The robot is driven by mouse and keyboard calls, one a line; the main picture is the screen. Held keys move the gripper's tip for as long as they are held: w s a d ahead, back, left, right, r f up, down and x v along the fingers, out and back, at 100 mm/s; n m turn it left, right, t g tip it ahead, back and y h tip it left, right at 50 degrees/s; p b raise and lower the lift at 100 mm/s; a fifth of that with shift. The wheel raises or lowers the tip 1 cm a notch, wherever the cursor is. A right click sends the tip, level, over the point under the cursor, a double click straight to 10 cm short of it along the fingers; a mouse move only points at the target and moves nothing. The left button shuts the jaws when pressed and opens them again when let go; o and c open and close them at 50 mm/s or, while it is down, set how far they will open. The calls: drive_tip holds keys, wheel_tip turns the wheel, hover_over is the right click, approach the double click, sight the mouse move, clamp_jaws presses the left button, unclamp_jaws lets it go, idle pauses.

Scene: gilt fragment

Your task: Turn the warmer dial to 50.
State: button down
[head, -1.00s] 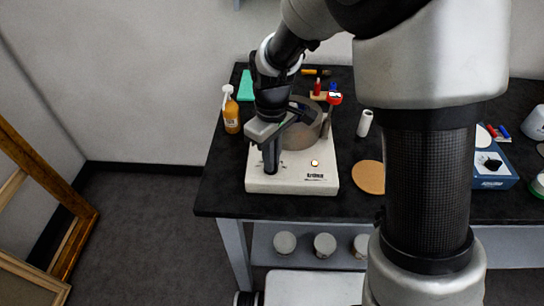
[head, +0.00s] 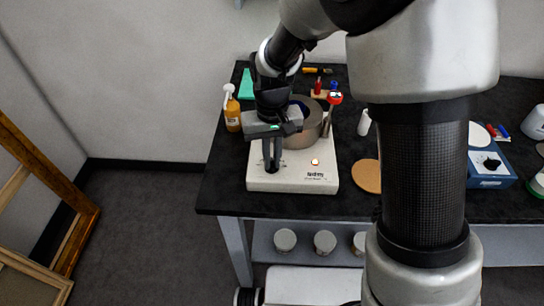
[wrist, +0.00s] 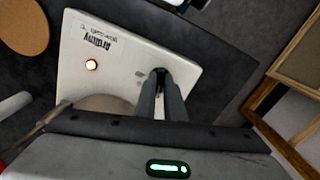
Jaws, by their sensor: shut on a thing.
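The warmer (head: 290,182) is a white box with a metal pot (head: 313,118) on its top. A lit orange lamp (head: 315,162) and dark lettering show on its top face, and both also show in the wrist view. My gripper (head: 272,168) points down at the left front of the warmer. In the wrist view its fingers (wrist: 160,80) are shut on the dark dial, which they mostly hide. The dial's scale and pointer cannot be read in either view.
A red-topped stick (head: 333,99) leans at the pot's right. A cork disc (head: 367,176) and a white roll (head: 364,123) lie to the right. A blue box (head: 490,170) stands farther right.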

sight(272, 163)
idle(0.4)
drive_tip(key=c, duration=1.8)
unclamp_jaws()
drive_tip(key=shift+c, duration=0.2)
wheel_tip(272, 163, up, 18)
drive_tip(key=p, duration=0.2)
drive_tip(key=shift+f, duration=0.25)
